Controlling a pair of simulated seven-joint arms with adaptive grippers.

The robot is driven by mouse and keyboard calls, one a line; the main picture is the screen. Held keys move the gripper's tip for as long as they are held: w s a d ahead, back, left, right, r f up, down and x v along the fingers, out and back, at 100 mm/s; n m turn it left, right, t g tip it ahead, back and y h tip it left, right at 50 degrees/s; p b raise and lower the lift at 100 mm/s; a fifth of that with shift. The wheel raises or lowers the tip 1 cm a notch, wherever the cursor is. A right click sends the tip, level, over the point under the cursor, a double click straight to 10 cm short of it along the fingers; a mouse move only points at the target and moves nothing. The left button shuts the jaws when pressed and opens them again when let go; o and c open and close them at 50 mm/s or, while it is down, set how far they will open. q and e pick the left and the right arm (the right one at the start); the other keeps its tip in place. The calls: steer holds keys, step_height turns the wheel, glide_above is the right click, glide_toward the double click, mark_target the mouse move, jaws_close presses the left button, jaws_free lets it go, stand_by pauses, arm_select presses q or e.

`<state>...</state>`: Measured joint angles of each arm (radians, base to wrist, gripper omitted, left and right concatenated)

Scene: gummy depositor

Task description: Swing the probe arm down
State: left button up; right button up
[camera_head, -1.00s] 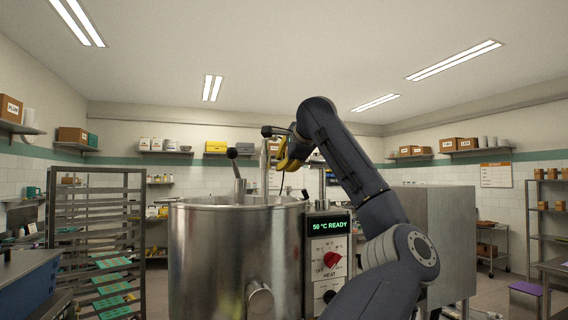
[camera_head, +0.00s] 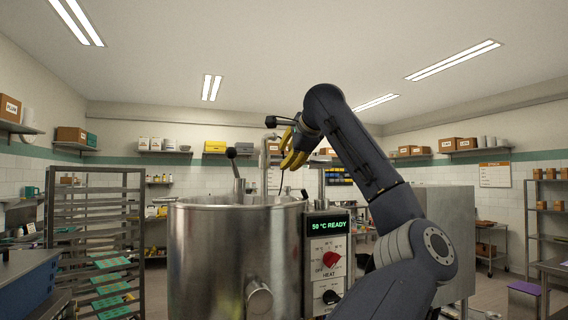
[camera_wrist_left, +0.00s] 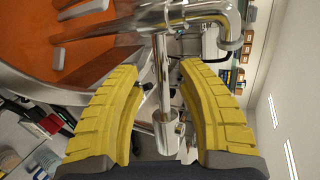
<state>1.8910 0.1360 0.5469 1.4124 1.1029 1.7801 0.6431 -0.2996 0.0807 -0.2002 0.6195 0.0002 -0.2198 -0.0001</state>
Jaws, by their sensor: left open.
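The probe arm seems to be the chrome tube with a bend (camera_wrist_left: 205,14) across the top of the left wrist view; I cannot tell for certain. A straight metal rod (camera_wrist_left: 161,75) runs down from it, between my fingers in that picture, to a metal cup-shaped end (camera_wrist_left: 167,130). My left gripper (camera_head: 292,157) has yellow fingers, open, above the right rim of the steel kettle (camera_head: 232,255). In the left wrist view the fingers (camera_wrist_left: 160,72) stand apart on both sides of the rod, with visible gaps. My right gripper is in neither view.
The kettle's orange inside (camera_wrist_left: 100,45) shows at upper left in the left wrist view. A control panel (camera_head: 328,255) reads "50 °C READY". A lever with a dark knob (camera_head: 232,153) rises behind the kettle rim. A tray rack (camera_head: 97,240) stands left and a steel cabinet (camera_head: 452,235) right.

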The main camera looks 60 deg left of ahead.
arm_select(q)
steer(key=v, duration=0.7)
steer(key=shift+d, duration=0.35)
